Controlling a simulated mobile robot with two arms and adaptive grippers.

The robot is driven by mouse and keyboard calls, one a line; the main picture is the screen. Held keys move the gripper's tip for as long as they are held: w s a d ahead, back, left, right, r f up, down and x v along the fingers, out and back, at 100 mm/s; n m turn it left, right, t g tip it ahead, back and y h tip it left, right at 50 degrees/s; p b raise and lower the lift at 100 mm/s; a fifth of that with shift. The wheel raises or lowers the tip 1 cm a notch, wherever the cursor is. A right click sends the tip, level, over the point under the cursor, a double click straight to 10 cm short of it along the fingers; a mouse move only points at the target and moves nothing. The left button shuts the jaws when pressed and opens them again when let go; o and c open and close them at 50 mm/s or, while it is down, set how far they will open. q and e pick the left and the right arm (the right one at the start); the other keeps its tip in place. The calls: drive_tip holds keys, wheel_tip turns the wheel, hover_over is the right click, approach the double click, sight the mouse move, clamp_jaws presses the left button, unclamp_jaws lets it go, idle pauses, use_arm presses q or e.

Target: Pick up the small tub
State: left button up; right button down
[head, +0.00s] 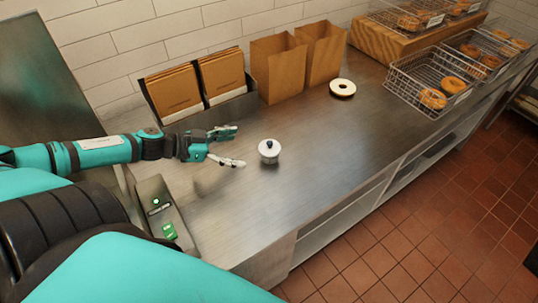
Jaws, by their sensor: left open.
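The small tub (269,155) stands upright on the steel counter, right of the middle of the counter's near end. It is a small white cup with a dark round top or content. My left gripper (239,146) reaches in from the left. Its fingers are spread open and empty, pointing right toward the tub, with a small gap between fingertips and tub. My right gripper is not in view.
A holder with folded brown bags (198,84) and two open paper bags (298,59) stand at the wall. Wire baskets with bagels (433,98) are at right. A device with a green screen (163,209) sits near the left edge.

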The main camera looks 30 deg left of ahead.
sight(267, 146)
use_arm(q)
drive_tip(key=b+x, duration=0.1)
drive_tip(key=x, duration=0.3)
drive_tip(key=shift+w+a+r, duration=0.1)
drive_tip(key=shift+a, duration=0.1)
drive_tip(key=shift+w+d, duration=0.25)
drive_tip(key=shift+w+d+f, duration=0.2)
drive_tip(key=shift+w+f, duration=0.1)
drive_tip(key=shift+w+d+f, duration=0.2)
drive_tip(key=shift+w+d, duration=0.1)
drive_tip(key=shift+w, duration=0.05)
drive_tip(key=shift+w+d, duration=0.1)
drive_tip(key=shift+w, duration=0.05)
drive_tip(key=x, duration=0.2)
drive_tip(key=p+x, duration=0.1)
drive_tip(key=shift+w+p, duration=0.3)
drive_tip(key=shift+w, duration=0.25)
drive_tip(key=shift+w+d+f, duration=0.3)
drive_tip(key=shift+d+f, duration=0.05)
drive_tip(key=c, duration=1.3)
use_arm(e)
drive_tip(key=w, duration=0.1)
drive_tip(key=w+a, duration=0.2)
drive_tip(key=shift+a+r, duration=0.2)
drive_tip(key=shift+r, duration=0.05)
